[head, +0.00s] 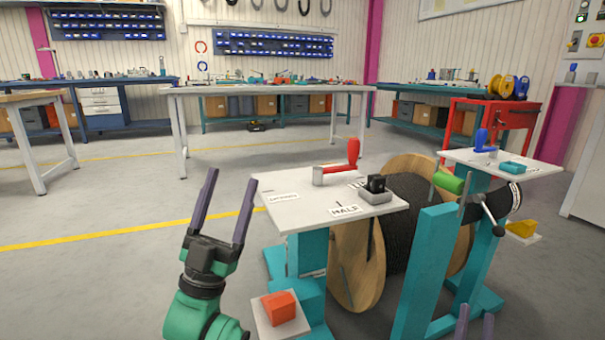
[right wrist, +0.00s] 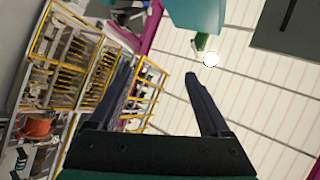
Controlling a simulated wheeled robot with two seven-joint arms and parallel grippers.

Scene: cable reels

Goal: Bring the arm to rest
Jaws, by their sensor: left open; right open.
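My left gripper (head: 231,180) is open and empty. It points upward in the head view, left of the cable reel stand and apart from it. My right gripper (head: 475,316) shows only its fingertips at the bottom edge of the head view, in front of the stand's right side. In the right wrist view the right gripper (right wrist: 158,72) has its fingers spread, with nothing between them. The rest of the right arm is hidden from the head view.
A wooden reel (head: 355,260) with dark cable (head: 408,205) sits in a teal stand (head: 424,265). A white plate (head: 285,215) on it carries a red-handled lever (head: 340,170) and a black switch (head: 376,188). An orange block (head: 280,306) is low beside my left arm. Open floor (head: 110,280) lies left.

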